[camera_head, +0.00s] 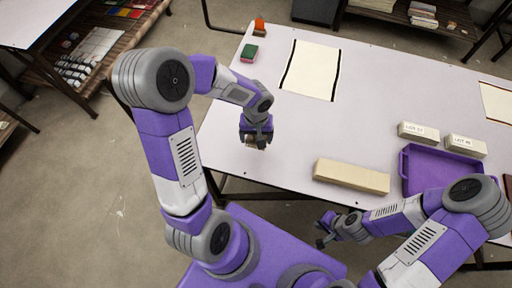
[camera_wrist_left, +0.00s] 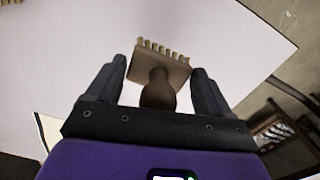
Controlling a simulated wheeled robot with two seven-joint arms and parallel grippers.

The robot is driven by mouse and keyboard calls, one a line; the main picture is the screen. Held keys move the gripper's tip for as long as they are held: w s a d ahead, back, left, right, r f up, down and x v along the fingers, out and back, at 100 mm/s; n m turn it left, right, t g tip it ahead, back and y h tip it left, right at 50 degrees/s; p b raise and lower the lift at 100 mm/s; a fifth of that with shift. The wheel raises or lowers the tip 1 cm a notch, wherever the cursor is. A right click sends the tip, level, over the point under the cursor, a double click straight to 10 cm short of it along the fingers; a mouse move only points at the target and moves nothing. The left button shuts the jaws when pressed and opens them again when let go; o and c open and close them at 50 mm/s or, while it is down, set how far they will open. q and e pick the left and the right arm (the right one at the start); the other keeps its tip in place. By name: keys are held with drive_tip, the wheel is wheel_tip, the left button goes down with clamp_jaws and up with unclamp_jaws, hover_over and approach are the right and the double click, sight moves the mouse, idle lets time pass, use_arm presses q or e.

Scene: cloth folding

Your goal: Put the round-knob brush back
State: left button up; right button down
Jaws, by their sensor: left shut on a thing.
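The round-knob brush (camera_wrist_left: 158,78) has a dark brown knob and a flat brown head with a row of pale tufts. It sits between the fingers of my left gripper (camera_wrist_left: 160,68), which is shut on it. In the head view my left gripper (camera_head: 257,142) is over the near left part of the white table (camera_head: 290,125); the brush (camera_head: 252,142) is mostly hidden there by the fingers. I cannot tell if it touches the table. My right gripper (camera_head: 322,231) appears open and empty, off the table's near edge.
A green and dark block (camera_head: 249,54) and an orange-topped item (camera_head: 259,26) stand at the far left. A cream cloth with dark edges (camera_head: 312,70) lies flat. A long beige block (camera_head: 351,176), purple tray (camera_head: 408,165) and two labelled boxes (camera_head: 418,132) (camera_head: 466,146) are right.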

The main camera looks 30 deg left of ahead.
use_arm(q)
wheel_tip(320, 180, down, 6)
drive_tip(key=shift+f+b, duration=0.1)
drive_tip(key=shift+b, duration=0.85)
drive_tip(key=o, duration=1)
